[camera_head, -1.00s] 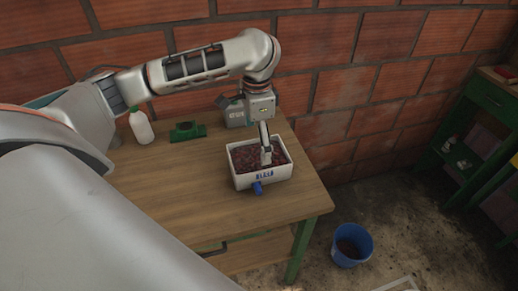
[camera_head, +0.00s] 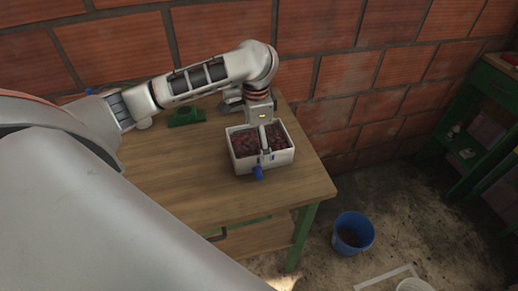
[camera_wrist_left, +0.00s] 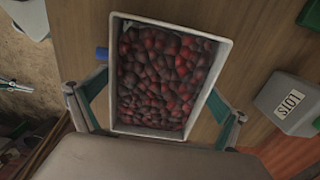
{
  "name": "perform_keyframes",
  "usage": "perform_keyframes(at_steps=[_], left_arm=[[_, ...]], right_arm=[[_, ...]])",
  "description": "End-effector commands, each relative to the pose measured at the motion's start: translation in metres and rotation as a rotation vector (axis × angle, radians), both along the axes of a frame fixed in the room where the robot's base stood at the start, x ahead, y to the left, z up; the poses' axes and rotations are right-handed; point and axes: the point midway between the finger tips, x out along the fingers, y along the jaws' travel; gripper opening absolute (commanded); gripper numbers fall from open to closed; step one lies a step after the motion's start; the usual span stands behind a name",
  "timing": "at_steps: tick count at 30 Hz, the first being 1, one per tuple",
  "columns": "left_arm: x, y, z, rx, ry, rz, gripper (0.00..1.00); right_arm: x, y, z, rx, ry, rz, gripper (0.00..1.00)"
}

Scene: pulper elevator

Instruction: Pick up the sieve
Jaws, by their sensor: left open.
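I cannot make out a sieve for certain. A white round-rimmed thing (camera_head: 415,285) on the floor is cut off at the bottom edge of the head view, and I cannot tell what it is. A white bin (camera_head: 264,160) full of dark red cherries stands on the wooden table. My left gripper (camera_head: 265,142) is over this bin, pointing down. In the left wrist view its open fingers (camera_wrist_left: 156,100) appear on either side of the bin (camera_wrist_left: 122,50). I cannot tell whether they touch its walls.
A blue tap (camera_head: 258,173) sticks out from the bin's front. A blue bucket (camera_head: 353,233) stands on the floor. Green shelving (camera_head: 485,105) is at right.

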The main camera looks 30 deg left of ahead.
Motion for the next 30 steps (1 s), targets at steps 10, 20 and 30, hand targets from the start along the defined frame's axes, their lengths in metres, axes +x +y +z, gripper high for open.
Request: perform_keyframes(at_steps=[10, 20, 30], left_arm=[[0.000, 0.000, 0.001, 0.000, 0.000, 0.000, 1.00], [0.000, 0.000, 0.000, 0.000, 0.000, 0.001, 1.00], [0.000, 0.000, -0.002, -0.001, 0.001, 0.000, 1.00]], right_arm=[[-0.002, -0.004, -0.004, -0.007, 0.008, -0.002, 0.00], [-0.002, -0.004, -0.001, -0.009, 0.011, -0.002, 0.00], [-0.001, -0.004, 0.007, -0.008, 0.005, -0.003, 0.00]])
